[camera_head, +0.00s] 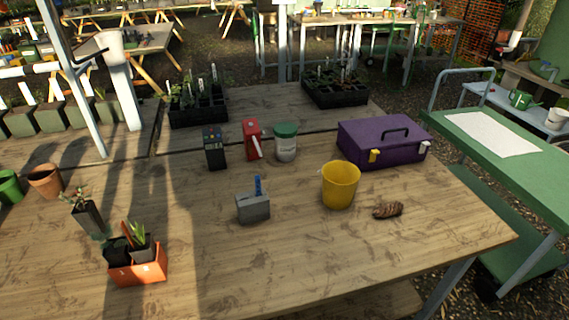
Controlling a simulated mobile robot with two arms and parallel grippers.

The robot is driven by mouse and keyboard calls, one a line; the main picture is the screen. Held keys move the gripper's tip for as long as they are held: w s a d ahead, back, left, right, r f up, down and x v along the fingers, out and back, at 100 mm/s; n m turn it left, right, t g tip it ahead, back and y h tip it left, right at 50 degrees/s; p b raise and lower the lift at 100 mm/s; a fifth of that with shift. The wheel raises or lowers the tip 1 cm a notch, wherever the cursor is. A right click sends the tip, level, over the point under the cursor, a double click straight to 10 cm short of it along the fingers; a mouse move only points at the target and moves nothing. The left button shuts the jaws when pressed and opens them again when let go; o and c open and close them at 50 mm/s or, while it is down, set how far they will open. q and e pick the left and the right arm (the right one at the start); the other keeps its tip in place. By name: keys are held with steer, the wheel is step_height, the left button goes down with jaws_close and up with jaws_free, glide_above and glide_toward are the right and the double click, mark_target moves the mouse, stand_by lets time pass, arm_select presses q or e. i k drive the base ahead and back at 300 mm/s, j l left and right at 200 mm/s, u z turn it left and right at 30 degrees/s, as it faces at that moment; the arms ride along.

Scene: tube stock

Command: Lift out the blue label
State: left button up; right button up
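The blue label (258,186) is a narrow upright strip. It stands in the top of a small grey block-like holder (253,208) near the middle of the wooden table (330,255). Its lower end is hidden inside the holder. I cannot make out either of my grippers in this view, and nothing is seen touching the label or the holder.
A yellow bucket (340,186) and a brown cone-like object (388,210) stand to the right. Behind are a dark box (214,148), a red container (251,138), a green-lidded jar (286,143) and a purple toolbox (381,141). An orange planter (138,268) sits front left.

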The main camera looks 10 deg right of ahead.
mark_target(257, 178)
steer(key=i+l, duration=0.35)
steer(key=l, duration=0.15)
steer(key=k+l, duration=0.1)
steer(key=l, duration=0.75)
steer(key=k+u, duration=0.05)
